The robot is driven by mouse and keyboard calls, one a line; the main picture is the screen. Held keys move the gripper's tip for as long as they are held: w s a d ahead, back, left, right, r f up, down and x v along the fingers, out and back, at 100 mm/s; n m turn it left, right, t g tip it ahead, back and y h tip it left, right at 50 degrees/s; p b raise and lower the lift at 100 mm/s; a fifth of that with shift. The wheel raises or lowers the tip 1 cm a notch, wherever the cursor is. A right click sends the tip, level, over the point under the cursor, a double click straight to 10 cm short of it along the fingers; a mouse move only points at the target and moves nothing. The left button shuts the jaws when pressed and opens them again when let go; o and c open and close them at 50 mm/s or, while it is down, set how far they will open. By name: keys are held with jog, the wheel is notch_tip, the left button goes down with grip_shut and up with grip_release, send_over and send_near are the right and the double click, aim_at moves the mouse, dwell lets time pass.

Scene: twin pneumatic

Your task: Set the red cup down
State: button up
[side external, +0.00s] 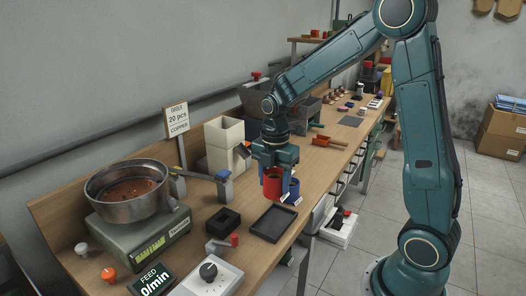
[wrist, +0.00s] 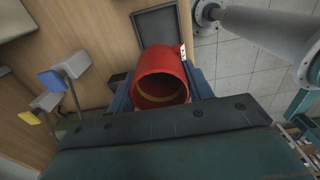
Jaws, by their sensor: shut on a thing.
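The red cup (side external: 272,187) is held upright between the fingers of my gripper (side external: 276,170), near the front edge of the bench. In the wrist view the red cup (wrist: 160,88) shows its open mouth and a yellowish band inside, with a blue finger on each side. My gripper is shut on it. A dark shallow tray (side external: 270,224) lies nearer the side camera than the cup. I cannot tell whether the cup's base touches the bench; its underside is hidden.
A black square holder (side external: 223,221), a scale with a metal bowl (side external: 128,190) and a white knob box (side external: 207,279) stand on the left. A cream bin (side external: 224,140) stands behind. The tray looks empty.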

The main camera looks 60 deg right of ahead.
jog(key=shift+f, duration=4.8)
jog(key=shift+f, duration=0.1)
jog(key=o, duration=1.1)
notch_tip(320, 180, up, 12)
